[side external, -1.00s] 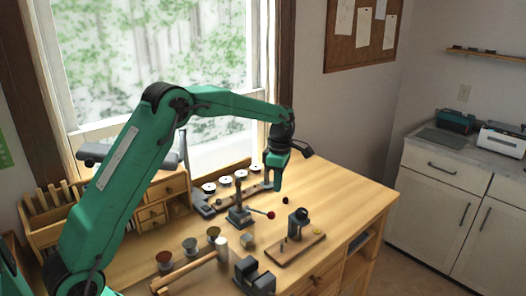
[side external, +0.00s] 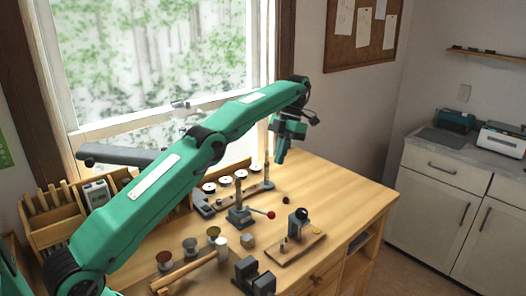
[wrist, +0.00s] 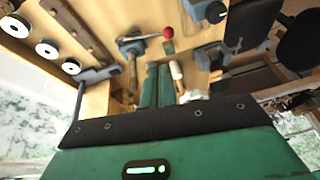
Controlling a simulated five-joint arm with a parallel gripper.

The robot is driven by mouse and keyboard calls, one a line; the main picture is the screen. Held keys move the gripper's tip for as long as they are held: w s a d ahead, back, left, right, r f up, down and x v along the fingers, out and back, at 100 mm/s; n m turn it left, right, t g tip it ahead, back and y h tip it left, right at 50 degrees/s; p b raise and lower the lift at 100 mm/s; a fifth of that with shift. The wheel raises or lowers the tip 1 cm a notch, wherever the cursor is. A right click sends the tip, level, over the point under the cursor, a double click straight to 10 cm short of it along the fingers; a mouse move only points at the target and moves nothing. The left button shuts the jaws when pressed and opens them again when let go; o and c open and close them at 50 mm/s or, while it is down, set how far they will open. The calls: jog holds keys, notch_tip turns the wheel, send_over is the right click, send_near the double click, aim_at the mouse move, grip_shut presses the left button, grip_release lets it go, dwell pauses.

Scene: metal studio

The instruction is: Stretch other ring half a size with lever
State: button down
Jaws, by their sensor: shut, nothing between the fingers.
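The lever tool, a dark metal stand with an upright post (side external: 239,205), stands mid-bench. Its lever ends in a red ball (side external: 271,214) and points right. In the wrist view the red ball (wrist: 169,32) and lever show near the top. My gripper (side external: 281,160) is shut and empty, raised above the back of the bench behind the lever tool. In the wrist view its fingers (wrist: 158,72) lie together. A small yellow ring-like piece (side external: 317,231) lies on a wooden board (side external: 283,257) at the front right. I cannot make out a ring on the lever tool.
White discs (side external: 209,187) line a rail at the back. Several small cups (side external: 190,246), a mallet (side external: 190,270) and a dark block tool (side external: 254,277) stand in front. A dark ball (side external: 286,200) lies on the bench. The right of the bench is clear.

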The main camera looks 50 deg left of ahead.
jog(key=shift+s+r, duration=0.1)
jog(key=shift+r, duration=0.05)
jog(key=shift+f, duration=0.25)
dwell(0.3)
jog(key=d+x, duration=0.1)
jog(key=x, duration=1.2)
jog(key=shift+d+f, duration=0.2)
jog(key=shift+d, duration=0.05)
dwell(0.5)
jog(key=shift+d+f, duration=0.4)
jog(key=shift+f, duration=0.25)
jog(key=shift+d+f, duration=0.4)
jog(key=shift+f, duration=0.3)
jog(key=shift+r, duration=0.15)
